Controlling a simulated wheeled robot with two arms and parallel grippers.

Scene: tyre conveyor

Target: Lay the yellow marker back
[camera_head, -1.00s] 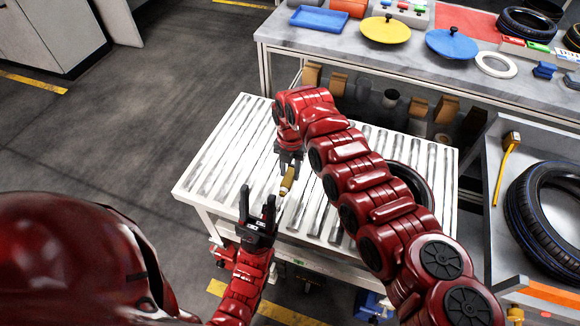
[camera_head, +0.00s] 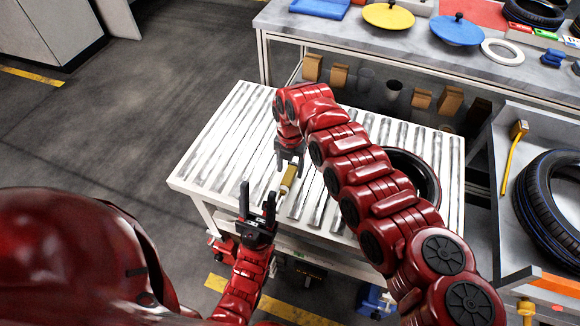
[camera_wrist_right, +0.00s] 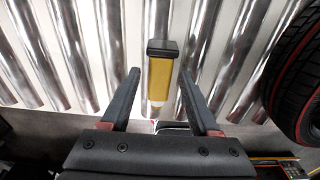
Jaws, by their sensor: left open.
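The yellow marker (camera_head: 288,180) shows below my right gripper (camera_head: 290,158), over the white roller conveyor (camera_head: 215,150). In the right wrist view the marker (camera_wrist_right: 161,80) has a yellow body, a black end and a pale end. It lies between the two fingers of my right gripper (camera_wrist_right: 161,76), with gaps on both sides, so the gripper looks open around it. Whether the marker touches the rollers cannot be told. My left gripper (camera_head: 257,192) is open and empty, fingers up, just left of the marker's lower end at the conveyor's front edge.
A black tyre (camera_head: 425,178) lies on the conveyor behind my right arm. A bench (camera_head: 345,36) behind holds a blue tray (camera_head: 320,7), yellow and blue lids and a white ring. Another tyre (camera_head: 548,205) lies on the right-hand table. The conveyor's left part is clear.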

